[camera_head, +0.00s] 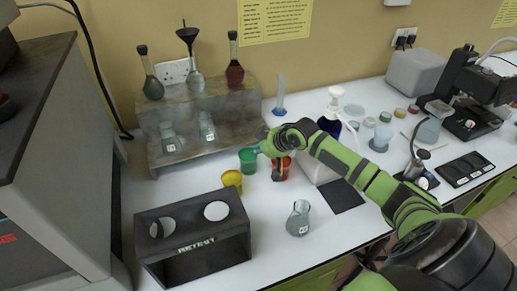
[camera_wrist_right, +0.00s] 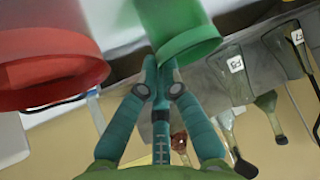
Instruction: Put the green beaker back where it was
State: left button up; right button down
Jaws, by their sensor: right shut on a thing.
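The green beaker (camera_head: 248,160) is in the middle of the head view, behind the yellow beaker (camera_head: 232,180) and left of the red beaker (camera_head: 282,170). My right gripper (camera_head: 262,150) reaches it from the right and is shut on it. In the right wrist view the fingers (camera_wrist_right: 158,78) close together at the rim of the green beaker (camera_wrist_right: 188,35), and the red beaker (camera_wrist_right: 50,55) is close by on the left. I cannot tell whether the green beaker touches the table. My left gripper is out of view.
A grey stepped rack (camera_head: 205,118) with several flasks stands just behind. A black box (camera_head: 195,245) with round holes is at the front left, and a small flask (camera_head: 298,218) stands at the front. The white table (camera_head: 275,250) around this flask is clear.

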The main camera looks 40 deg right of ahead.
jog(key=c, duration=1.4)
grip_release()
jog(key=shift+f, duration=0.1)
jog(key=shift+r, duration=0.25)
jog(key=shift+s+d+r, duration=0.15)
jog(key=shift+s+r, duration=0.05)
jog(key=shift+s, duration=0.05)
jog(key=shift+b+v, duration=0.75)
jog(key=shift+v, duration=4.85)
